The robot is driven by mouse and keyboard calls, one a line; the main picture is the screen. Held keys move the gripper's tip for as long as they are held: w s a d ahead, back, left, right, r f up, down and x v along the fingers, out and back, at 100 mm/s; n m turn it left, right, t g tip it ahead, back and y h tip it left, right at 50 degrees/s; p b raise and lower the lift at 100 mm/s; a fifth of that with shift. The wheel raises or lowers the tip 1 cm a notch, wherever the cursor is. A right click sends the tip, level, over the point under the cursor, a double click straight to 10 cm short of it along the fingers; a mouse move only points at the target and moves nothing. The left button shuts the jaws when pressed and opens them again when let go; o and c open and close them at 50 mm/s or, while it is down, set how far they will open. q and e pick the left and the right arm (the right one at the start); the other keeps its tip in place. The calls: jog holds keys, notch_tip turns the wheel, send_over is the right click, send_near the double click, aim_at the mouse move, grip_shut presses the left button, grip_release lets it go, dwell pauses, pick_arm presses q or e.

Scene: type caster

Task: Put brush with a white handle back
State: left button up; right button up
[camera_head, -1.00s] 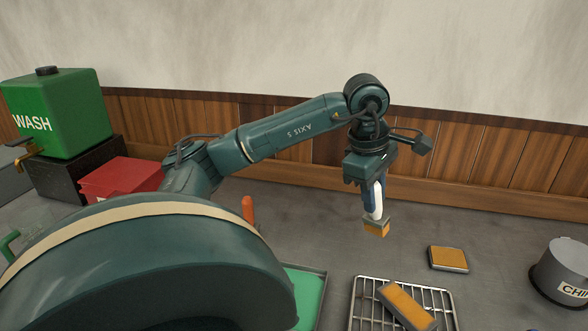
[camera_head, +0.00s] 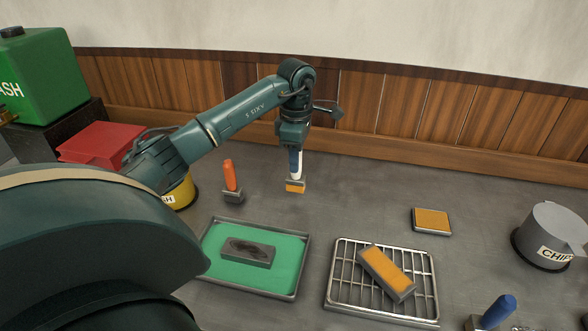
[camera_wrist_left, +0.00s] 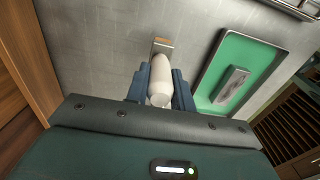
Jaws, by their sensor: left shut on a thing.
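A brush with a white handle (camera_head: 294,166) is upright in my left gripper (camera_head: 294,158), its orange bristles (camera_head: 295,186) pointing down. The left gripper is shut on the white handle, which also shows between the blue fingers in the left wrist view (camera_wrist_left: 160,82). The brush is at the back of the grey table, near the wooden wall panel; I cannot tell whether its bristles touch the table. A brush with an orange handle (camera_head: 230,177) stands upright to its left. A brush with a blue handle (camera_head: 497,312) is at the front right. My right gripper is not in view.
A green-lined tray (camera_head: 209,262) holds a dark block (camera_head: 247,252). A wire rack (camera_head: 342,268) holds an orange-topped block (camera_head: 388,273). Another such block (camera_head: 432,220) lies behind the rack. A grey chip bin (camera_head: 548,237) stands right; a red box (camera_head: 98,145) is left. Bare table lies right of the held brush.

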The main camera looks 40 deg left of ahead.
pick_arm(q)
jog(key=shift+f, duration=2.05)
jog(key=shift+f, duration=0.1)
jog(key=o, duration=1)
jog(key=shift+f, duration=0.1)
notch_tip(320, 180, up, 12)
jog(key=shift+r+b, duration=0.2)
jog(key=shift+b, duration=0.1)
